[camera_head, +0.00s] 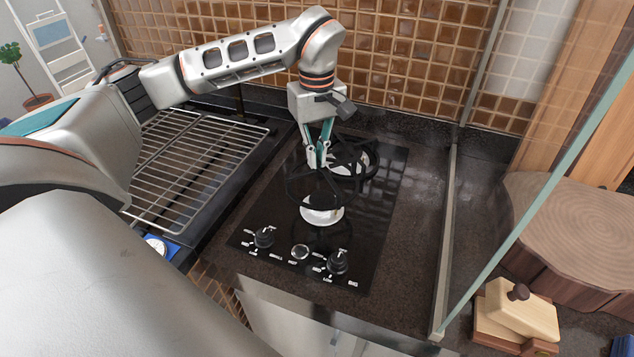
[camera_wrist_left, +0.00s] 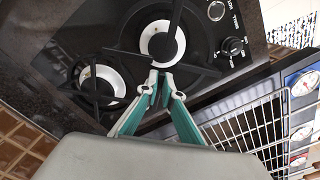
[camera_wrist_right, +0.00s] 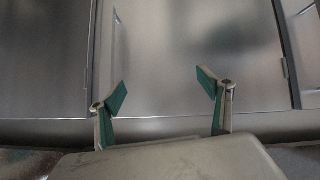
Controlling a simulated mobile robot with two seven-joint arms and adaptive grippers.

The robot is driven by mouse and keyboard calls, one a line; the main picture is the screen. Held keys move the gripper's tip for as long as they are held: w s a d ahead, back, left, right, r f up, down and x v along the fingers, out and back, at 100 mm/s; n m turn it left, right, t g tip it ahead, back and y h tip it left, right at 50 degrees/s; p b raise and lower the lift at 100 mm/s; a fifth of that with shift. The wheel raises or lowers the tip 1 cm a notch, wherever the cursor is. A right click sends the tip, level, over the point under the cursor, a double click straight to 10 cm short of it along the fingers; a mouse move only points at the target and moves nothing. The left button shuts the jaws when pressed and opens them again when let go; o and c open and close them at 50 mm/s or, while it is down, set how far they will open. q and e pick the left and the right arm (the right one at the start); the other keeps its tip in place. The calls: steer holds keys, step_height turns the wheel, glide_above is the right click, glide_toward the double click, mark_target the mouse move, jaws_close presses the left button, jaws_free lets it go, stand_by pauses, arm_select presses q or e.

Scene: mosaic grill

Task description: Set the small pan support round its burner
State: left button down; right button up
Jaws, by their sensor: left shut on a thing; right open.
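My left gripper (camera_head: 318,162) is shut on the small pan support (camera_head: 288,186), a black ring with prongs. In the head view the support overlaps the far part of the front burner (camera_head: 322,216), which has a white ring, and looks a little above it. Whether it touches the hob is unclear. In the left wrist view, black prongs (camera_wrist_left: 176,18) run from my left gripper (camera_wrist_left: 162,80) across the burner (camera_wrist_left: 155,47). The rear burner (camera_head: 356,163) has another black support around it. My right gripper (camera_wrist_right: 163,88) is open and empty, facing grey metal panels.
The black hob (camera_head: 378,215) carries knobs (camera_head: 264,237) along its front. A wire grill rack (camera_head: 195,165) lies to the left. A glass partition (camera_head: 447,230) stands to the right, with a round wooden block (camera_head: 580,225) and a wooden box (camera_head: 525,308) beyond. A tiled wall (camera_head: 410,60) is behind.

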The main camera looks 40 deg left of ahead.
mark_target(317, 191)
arm_select(q)
step_height(317, 191, down, 8)
stand_by(0.5)
steer(key=shift+s+f, duration=0.1)
steer(key=shift+f, duration=0.05)
steer(key=shift+s+d+f, duration=0.1)
steer(key=shift+s+f, duration=0.2)
steer(key=shift+f, duration=0.25)
steer(key=c, duration=2.2)
jaws_free()
steer(key=shift+w+f, duration=0.1)
steer(key=shift+w, duration=0.05)
steer(key=shift+w+f, duration=0.1)
steer(key=shift+w, duration=0.05)
step_height(317, 191, up, 14)
steer(key=shift+w+f, duration=0.1)
